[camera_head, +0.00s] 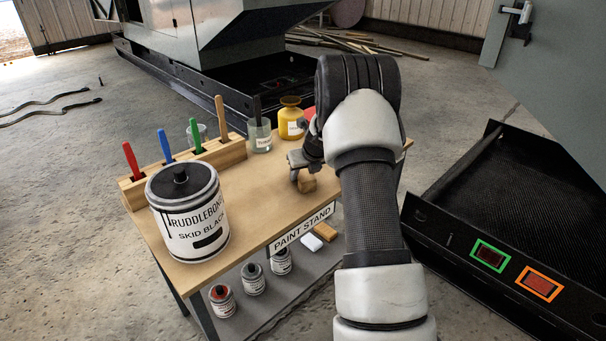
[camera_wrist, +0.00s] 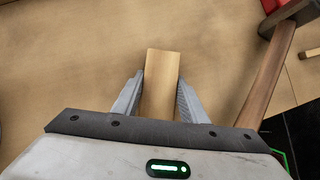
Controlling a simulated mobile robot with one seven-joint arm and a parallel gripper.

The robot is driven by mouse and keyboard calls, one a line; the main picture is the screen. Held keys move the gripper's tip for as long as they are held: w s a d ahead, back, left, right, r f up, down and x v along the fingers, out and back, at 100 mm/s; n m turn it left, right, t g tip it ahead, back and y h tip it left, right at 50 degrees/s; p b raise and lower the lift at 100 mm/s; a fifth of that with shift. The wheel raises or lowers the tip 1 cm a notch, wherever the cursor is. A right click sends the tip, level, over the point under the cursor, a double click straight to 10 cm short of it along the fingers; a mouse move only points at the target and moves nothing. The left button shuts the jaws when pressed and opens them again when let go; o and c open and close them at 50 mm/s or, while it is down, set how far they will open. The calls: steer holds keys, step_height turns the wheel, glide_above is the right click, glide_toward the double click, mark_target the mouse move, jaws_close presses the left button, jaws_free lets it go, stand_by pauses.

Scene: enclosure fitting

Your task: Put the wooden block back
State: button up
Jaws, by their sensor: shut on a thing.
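The wooden block (camera_wrist: 161,85) is a small, plain, light-brown piece. In the wrist view it sits between the two fingers of my gripper (camera_wrist: 158,92), which is shut on it. In the head view the block (camera_head: 306,184) shows under my gripper (camera_head: 300,170), over the right part of the wooden table top (camera_head: 255,222) of the paint stand. I cannot tell whether the block touches the table top. Part of the block is hidden by the fingers and my arm.
A large Ruddlebond paint tin (camera_head: 188,215) stands at the table's left front. A wooden rack (camera_head: 222,153) with coloured-handled tools runs along the back left. A glass jar (camera_head: 260,138) and a yellow bottle (camera_head: 290,120) stand behind my gripper. The table's middle is clear.

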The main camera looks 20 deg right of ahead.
steer(key=o, duration=1.1)
